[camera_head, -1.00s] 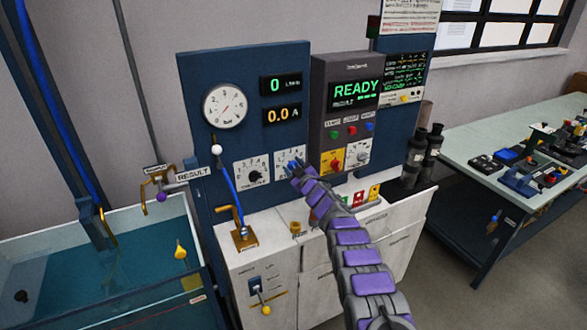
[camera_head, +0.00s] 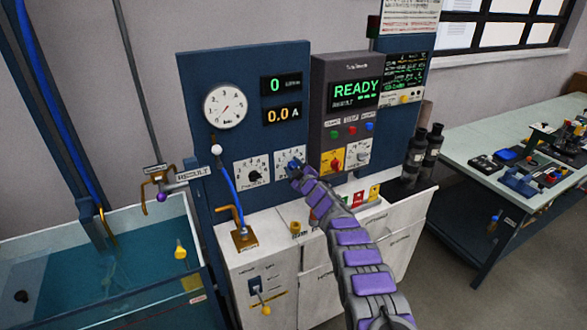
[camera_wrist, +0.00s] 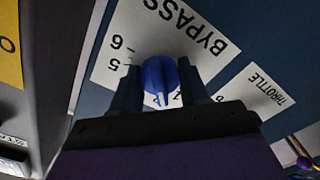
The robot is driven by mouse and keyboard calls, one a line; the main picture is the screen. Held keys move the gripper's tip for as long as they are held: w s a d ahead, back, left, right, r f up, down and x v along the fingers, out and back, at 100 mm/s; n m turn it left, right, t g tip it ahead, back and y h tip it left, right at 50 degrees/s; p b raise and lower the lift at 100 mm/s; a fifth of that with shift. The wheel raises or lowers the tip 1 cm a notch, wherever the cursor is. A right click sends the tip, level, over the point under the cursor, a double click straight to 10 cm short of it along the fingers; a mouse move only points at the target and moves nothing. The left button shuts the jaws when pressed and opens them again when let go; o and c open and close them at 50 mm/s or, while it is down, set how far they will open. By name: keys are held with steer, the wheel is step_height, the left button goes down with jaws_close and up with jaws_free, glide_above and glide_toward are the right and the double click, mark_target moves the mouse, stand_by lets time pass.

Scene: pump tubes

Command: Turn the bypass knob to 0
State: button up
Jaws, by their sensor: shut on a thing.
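The blue bypass knob (camera_wrist: 160,76) sits on a white dial plate (camera_wrist: 128,42) marked BYPASS in the wrist view. My gripper (camera_wrist: 165,88) has one dark finger on each side of the knob and is shut on it. A pale pointer line on the knob points down in the wrist picture. A 5 and a 6 show at the left of the plate; digits near the pointer are partly hidden by the gripper. In the head view, my gripper (camera_head: 293,168) reaches the bypass dial plate (camera_head: 287,156) and covers much of the knob.
The throttle dial (camera_head: 252,173) is left of the bypass dial. A red-and-yellow switch (camera_head: 334,162) is to the right. A blue hose and brass lever (camera_head: 240,220) stand below left, and a water tank (camera_head: 100,262) is far left. The display (camera_head: 355,90) reads READY.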

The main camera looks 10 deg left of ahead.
steer(key=n, duration=0.1)
steer(key=n+b, duration=0.1)
steer(key=n, duration=0.2)
steer(key=shift+a+f+n, duration=0.1)
steer(key=shift+f+n, duration=0.2)
steer(key=n+b, duration=0.3)
steer(key=n, duration=0.1)
steer(key=shift+a+f+n, duration=0.1)
steer(key=shift+f+n, duration=0.05)
steer(key=shift+n, duration=0.15)
steer(key=shift+s, duration=0.1)
steer(key=o, duration=1)
steer(key=shift+o, duration=0.2)
steer(key=shift+r, duration=0.2)
